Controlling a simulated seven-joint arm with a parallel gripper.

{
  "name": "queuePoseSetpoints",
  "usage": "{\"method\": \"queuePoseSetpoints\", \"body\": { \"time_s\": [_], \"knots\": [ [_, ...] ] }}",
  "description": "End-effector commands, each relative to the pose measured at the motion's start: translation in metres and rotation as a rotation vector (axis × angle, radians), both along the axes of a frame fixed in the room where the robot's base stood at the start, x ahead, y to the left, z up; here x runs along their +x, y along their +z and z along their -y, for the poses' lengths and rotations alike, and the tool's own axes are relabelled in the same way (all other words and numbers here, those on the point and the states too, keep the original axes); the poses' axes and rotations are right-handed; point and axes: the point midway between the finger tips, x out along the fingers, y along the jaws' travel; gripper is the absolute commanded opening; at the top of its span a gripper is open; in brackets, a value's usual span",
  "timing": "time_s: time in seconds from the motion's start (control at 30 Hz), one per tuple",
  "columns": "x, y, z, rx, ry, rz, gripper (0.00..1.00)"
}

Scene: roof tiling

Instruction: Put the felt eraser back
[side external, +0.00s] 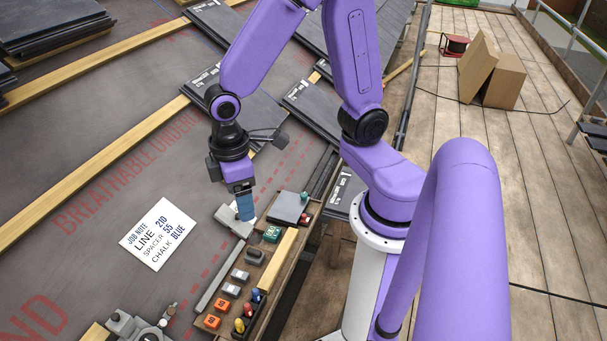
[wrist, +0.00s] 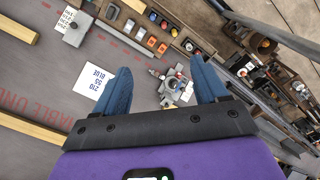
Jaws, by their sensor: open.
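I cannot tell for certain which thing is the felt eraser. A small dark block with a greyish top (side external: 256,256) lies in the tray (side external: 278,268) among other small blocks and may be it.
The job note (side external: 158,235) lies on the underlay and reads line 210, spacer 55, chalk blue. Orange blocks (side external: 218,305) and coloured bottles (side external: 255,295) are in the tray. A grey metal jig (wrist: 172,85) stands on the underlay. Wooden battens (side external: 100,178) cross the roof.

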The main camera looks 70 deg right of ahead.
Motion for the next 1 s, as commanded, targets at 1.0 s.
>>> {"method": "queuePoseSetpoints", "body": {
  "time_s": [1.0],
  "knots": [
    [-0.119, 0.059, 0.031, 0.051, 0.312, 0.017, 0.72]
  ]
}}
